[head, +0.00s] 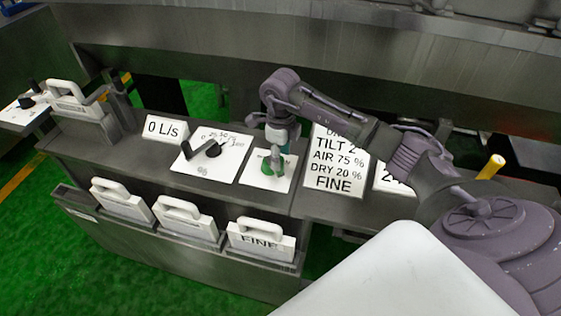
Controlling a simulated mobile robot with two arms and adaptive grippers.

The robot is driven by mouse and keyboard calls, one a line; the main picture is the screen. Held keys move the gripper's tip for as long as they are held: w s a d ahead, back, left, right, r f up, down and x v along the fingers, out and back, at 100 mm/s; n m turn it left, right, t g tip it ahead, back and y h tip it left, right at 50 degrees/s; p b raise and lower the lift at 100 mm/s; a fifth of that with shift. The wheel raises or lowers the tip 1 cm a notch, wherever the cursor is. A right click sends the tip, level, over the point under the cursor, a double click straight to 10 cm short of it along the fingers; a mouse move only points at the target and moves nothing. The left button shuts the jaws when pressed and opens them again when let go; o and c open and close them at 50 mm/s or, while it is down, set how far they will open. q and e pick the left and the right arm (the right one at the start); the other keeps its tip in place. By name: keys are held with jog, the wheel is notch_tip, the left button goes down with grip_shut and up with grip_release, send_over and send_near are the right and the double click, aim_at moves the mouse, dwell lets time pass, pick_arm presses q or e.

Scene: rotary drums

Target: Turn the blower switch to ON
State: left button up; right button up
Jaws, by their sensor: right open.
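A white plate (281,184) on the grey console carries a small green part (267,169), which looks like the blower switch. My right arm reaches in from the right, and my right gripper (276,157) points down over this plate, right at the green part. The gripper is open. It hides most of the switch and its lettering, so I cannot tell the switch position or whether the fingers touch it. My left gripper is not in view.
Left of the switch is a dial plate (202,172) with a black lever, and a "0 L/s" sign (166,129). A settings sign (338,163) stands to the right. Several white handled blocks, one marked FINE (262,243), sit along the front. A yellow-topped handle (491,167) stands at right.

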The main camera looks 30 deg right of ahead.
jog(key=shift+f, duration=2.1)
grip_shut()
